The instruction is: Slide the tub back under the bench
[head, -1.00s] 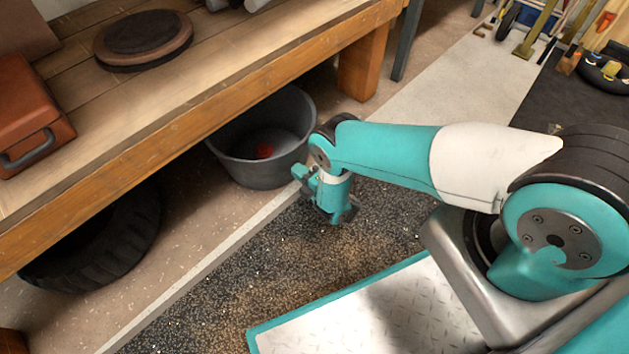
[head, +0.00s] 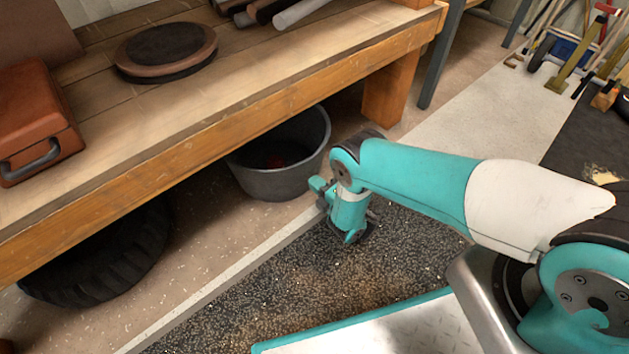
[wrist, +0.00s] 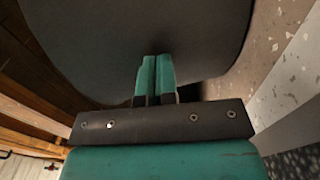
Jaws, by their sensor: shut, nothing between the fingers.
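The dark grey tub (head: 283,181) stands upright on the floor, mostly under the front edge of the wooden bench (head: 262,114). In the wrist view the tub's dark wall (wrist: 100,35) fills most of the picture right ahead of my gripper (wrist: 155,62). The two teal fingers are together with nothing between them, at or very near the wall; I cannot tell whether they touch.
A black tyre (head: 105,258) lies under the bench to the left. A bench leg (head: 390,88) stands to the right behind the tub. A brown case (head: 35,125) and a round disc (head: 166,50) rest on the bench top. A pale floor strip (head: 215,285) borders the dark speckled mat.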

